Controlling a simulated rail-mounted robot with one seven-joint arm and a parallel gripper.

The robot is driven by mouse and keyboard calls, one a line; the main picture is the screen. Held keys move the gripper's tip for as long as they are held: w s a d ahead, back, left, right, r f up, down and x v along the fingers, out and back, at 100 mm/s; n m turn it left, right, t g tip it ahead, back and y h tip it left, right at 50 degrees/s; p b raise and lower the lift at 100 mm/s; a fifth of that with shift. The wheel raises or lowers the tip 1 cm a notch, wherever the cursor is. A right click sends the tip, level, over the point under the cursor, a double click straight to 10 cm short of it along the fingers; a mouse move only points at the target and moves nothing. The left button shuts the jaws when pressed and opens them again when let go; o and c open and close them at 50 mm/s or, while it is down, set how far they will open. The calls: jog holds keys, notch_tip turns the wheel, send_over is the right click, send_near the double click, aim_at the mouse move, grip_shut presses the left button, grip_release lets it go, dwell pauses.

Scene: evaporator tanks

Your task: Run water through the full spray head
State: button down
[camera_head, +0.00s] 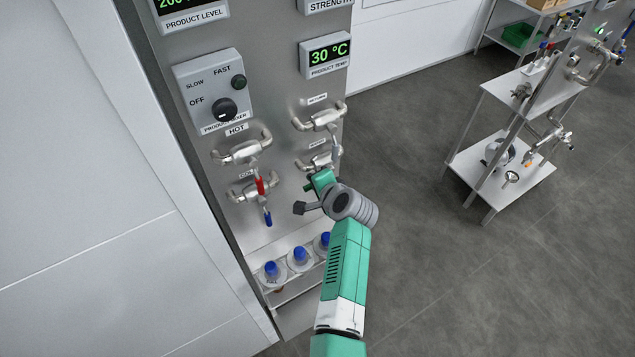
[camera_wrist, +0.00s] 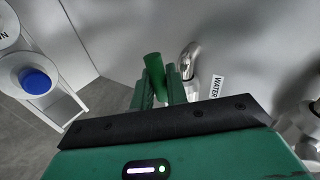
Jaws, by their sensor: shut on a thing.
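My gripper (camera_head: 315,187) is at the lower right valve on the grey panel. In the wrist view, my gripper (camera_wrist: 158,82) is shut on a green valve handle (camera_wrist: 153,64), which stands between its two green fingers. A silver pipe (camera_wrist: 188,60) and a label reading WATER (camera_wrist: 216,87) are just right of the fingers. The lower right valve (camera_head: 321,161) is partly hidden by my arm in the head view. Three white holders with blue caps (camera_head: 300,255) stand on a shelf below the valves; I cannot tell whether one is the full spray head.
The HOT valve (camera_head: 243,151) has a red handle (camera_head: 260,186) hanging down, and the COLD valve (camera_head: 247,192) a blue handle (camera_head: 268,219). A mixer box (camera_head: 214,90) and a 30 °C display (camera_head: 327,55) are above. A metal cart (camera_head: 500,180) stands right; floor between is clear.

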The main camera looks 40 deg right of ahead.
dwell(0.3)
jog(key=c, duration=1.5)
grip_release()
jog(key=shift+o, duration=0.2)
jog(key=v, duration=0.7)
jog(key=shift+s+r, duration=0.25)
jog(key=shift+s, duration=0.1)
dwell(1.5)
